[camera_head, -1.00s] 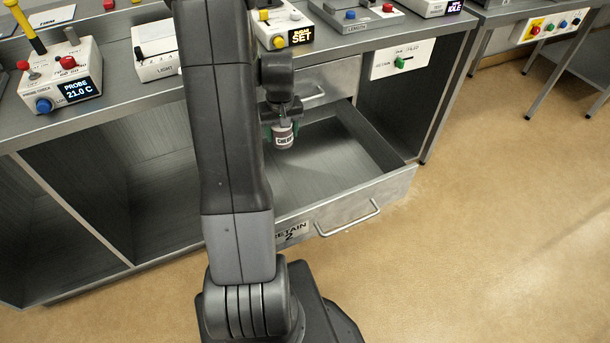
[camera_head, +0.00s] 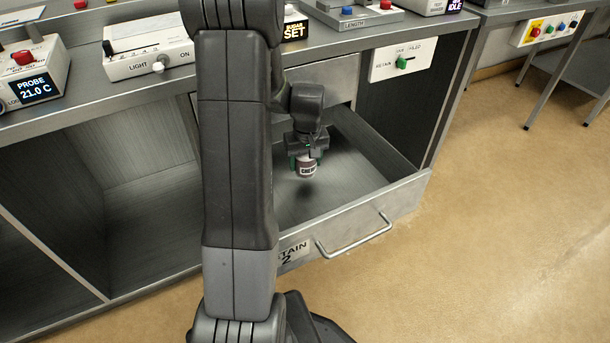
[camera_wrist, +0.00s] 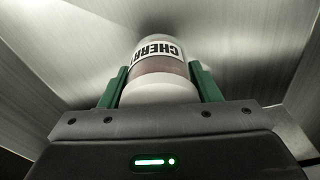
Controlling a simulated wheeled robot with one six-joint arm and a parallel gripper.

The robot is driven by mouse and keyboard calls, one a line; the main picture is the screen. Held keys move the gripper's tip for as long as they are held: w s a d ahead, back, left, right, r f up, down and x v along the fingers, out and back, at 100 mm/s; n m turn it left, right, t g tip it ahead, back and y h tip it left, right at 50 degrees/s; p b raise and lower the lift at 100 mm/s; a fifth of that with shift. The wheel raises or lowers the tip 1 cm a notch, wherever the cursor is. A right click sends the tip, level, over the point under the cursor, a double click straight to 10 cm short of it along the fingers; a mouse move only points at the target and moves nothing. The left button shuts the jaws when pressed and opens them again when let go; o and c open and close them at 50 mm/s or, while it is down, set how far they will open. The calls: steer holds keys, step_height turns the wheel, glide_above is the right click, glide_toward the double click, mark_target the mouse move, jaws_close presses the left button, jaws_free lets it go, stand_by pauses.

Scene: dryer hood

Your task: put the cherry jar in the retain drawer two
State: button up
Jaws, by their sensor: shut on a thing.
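My gripper (camera_head: 304,161) is shut on the cherry jar (camera_head: 307,170), a small jar with a white label reading CHERRY. In the wrist view the jar (camera_wrist: 160,66) sits between the two green fingers, its white end toward my gripper. Retain drawer two (camera_head: 345,225) is pulled open, with a handle and a label reading RETAIN 2 partly hidden by my arm. The jar hangs inside the drawer's outline, above its bare floor, and a dark shadow shows below it. The gap between jar and floor is hard to judge.
A closed drawer front (camera_head: 335,78) is above the open one. A panel with a green switch (camera_head: 402,63) is on the right. The counter carries a LIGHT box (camera_head: 150,52) and a PROBE box (camera_head: 35,78). The floor at the right is clear.

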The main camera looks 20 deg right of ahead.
mark_target(305, 171)
steer(key=shift+f+b, duration=0.5)
steer(key=shift+f, duration=1.5)
steer(key=shift+f, duration=0.1)
steer(key=o, duration=1.1)
steer(key=r+p, duration=0.1)
steer(key=r, duration=0.3)
steer(key=s+r+p, duration=0.1)
steer(key=r, duration=0.3)
steer(key=r+p, duration=0.1)
steer(key=r, duration=0.3)
steer(key=shift+s+a, duration=0.15)
steer(key=shift+s, duration=0.1)
